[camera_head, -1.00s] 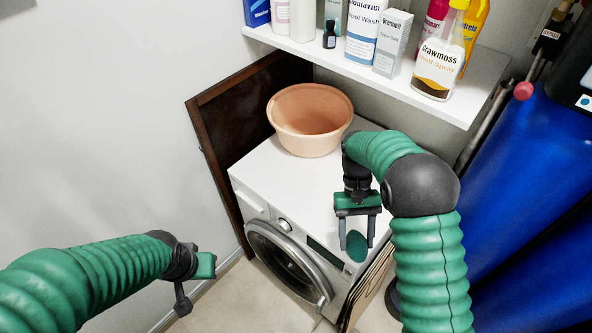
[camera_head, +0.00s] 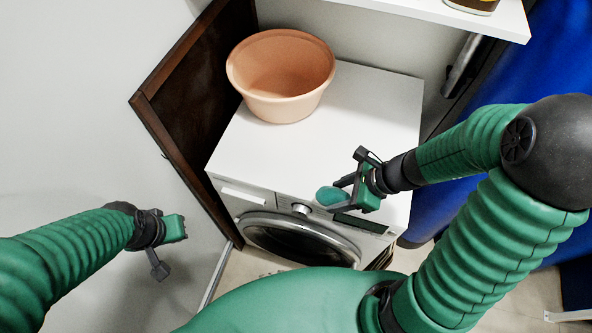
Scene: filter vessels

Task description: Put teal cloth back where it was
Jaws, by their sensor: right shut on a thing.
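The teal cloth (camera_head: 329,196) is a small rounded bundle. My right gripper (camera_head: 343,189) is shut on it and points left. The cloth shows in front of the washing machine's (camera_head: 360,110) upper front edge; I cannot tell whether it touches the machine. My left gripper (camera_head: 166,252) is at the lower left, by the pale wall and away from the machine. Its fingers are seen too poorly to tell open from shut.
A peach basin (camera_head: 281,75) stands at the back left of the white machine top. A dark brown panel (camera_head: 180,90) rises on the left. A white shelf (camera_head: 450,12) overhangs the back right. The middle of the machine top is clear.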

